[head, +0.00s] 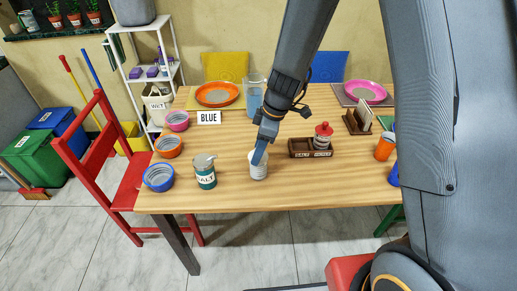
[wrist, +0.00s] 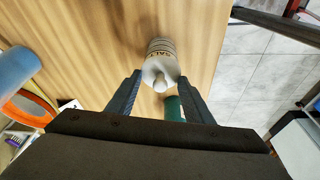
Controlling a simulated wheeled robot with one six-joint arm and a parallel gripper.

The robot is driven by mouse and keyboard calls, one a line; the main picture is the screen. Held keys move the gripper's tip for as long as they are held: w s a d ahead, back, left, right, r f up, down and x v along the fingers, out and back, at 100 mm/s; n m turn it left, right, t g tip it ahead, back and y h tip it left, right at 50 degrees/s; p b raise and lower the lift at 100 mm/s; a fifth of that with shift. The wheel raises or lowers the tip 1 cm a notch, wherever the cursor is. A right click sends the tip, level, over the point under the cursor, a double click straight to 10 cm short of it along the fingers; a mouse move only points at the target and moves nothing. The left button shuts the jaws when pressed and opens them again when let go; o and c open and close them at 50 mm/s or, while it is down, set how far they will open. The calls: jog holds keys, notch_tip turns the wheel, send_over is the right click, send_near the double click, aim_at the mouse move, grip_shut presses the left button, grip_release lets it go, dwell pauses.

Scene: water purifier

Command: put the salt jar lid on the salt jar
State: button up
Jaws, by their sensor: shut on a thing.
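The salt jar (head: 259,172) is a pale grey-white jar standing near the table's front edge. In the wrist view its body (wrist: 161,46) shows dark bands and the letters SALT. The salt jar lid (wrist: 159,71) is pale, with a small knob, and lies over the jar's mouth. I cannot tell whether it is fully seated. My gripper (wrist: 160,78) is shut on the lid, one finger at each side of its rim. In the head view my gripper (head: 259,157) points down at the jar top and hides most of the lid.
Colored bowls (head: 158,178) line the left edge. A brown caddy (head: 301,149) holding a red-lidded jar (head: 323,138) stands behind right. A pitcher (head: 254,98) stands farther back. Table right of the jar is clear.

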jog(key=o, duration=0.7)
jog(key=shift+o, duration=0.2)
jog(key=p+v, duration=0.5)
jog(key=v, duration=0.6)
jog(key=shift+p, duration=0.35)
jog(key=s+d+r+m+h+b, duration=0.2)
jog(key=s+d+m+h+b, duration=0.1)
jog(key=s+d+m, duration=0.9)
jog(key=s+m+b, duration=0.1)
jog(key=s+m, duration=0.1)
jog(key=m, duration=0.1)
jog(key=shift+s+r+t, duration=0.3)
jog(key=shift+t, duration=0.1)
